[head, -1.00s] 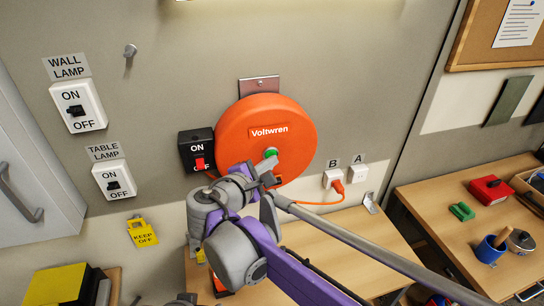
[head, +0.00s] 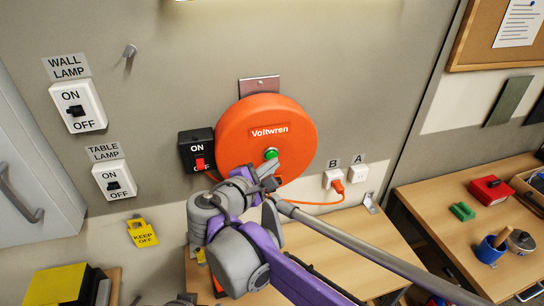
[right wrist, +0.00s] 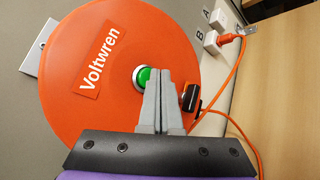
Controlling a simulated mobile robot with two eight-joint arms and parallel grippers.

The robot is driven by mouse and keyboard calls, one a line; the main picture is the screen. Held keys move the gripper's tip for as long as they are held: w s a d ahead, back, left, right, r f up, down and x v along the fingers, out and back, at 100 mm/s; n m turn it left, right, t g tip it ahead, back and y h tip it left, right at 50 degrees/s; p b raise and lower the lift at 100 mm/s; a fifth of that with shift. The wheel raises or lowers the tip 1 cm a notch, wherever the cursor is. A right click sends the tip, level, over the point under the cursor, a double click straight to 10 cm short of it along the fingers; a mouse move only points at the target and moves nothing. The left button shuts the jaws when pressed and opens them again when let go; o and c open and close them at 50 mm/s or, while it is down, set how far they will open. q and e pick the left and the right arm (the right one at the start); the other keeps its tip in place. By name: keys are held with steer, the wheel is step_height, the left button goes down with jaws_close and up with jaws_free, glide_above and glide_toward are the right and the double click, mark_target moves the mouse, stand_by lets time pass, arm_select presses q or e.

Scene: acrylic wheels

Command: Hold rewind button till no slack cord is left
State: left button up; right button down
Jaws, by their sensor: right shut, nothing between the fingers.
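The orange Voltwren cord reel (head: 238,130) hangs on the wall, with a round green button (head: 271,153) on its face. My right gripper (head: 272,167) is shut and empty, its fingertips just below the button in the head view. In the right wrist view the grey fingers (right wrist: 158,72) cover the right part of the green button (right wrist: 146,76); I cannot tell whether they touch it. The orange cord (head: 318,203) runs from behind my gripper in a sagging curve to a plug (head: 337,186) in socket B. My left gripper is not in view.
A black ON/OFF switch box (head: 197,150) with a red rocker is left of the reel. Wall lamp (head: 77,107) and table lamp (head: 114,180) switches are further left. Socket A (head: 358,173) is empty. A wooden table (head: 310,245) stands below the reel.

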steer(key=shift+s+d, duration=0.1)
steer(key=shift+s, duration=0.3)
steer(key=shift+s+d, duration=0.25)
steer(key=shift+s, duration=0.55)
steer(key=shift+s+d, duration=0.3)
steer(key=shift+s, duration=0.45)
steer(key=shift+s+d, duration=0.25)
steer(key=shift+s, duration=0.55)
steer(key=s+d+f+m+g+y, duration=0.2)
steer(key=s+d+f+m+g, duration=0.2)
steer(key=s+d+f+m, duration=0.35)
steer(key=s+d+f+m+g+y, duration=0.1)
steer(key=s+d+f+m+g, duration=0.3)
steer(key=d+f, duration=0.55)
steer(key=s+d+f+m+y, duration=0.1)
steer(key=s+f+m+y, duration=0.2)
steer(key=s+f+m, duration=0.2)
steer(key=s+m, duration=0.1)
steer(key=m, duration=0.1)
steer(key=shift+f+m+y, duration=0.25)
steer(key=shift+m+y, duration=0.1)
steer(key=shift+y, duration=0.05)
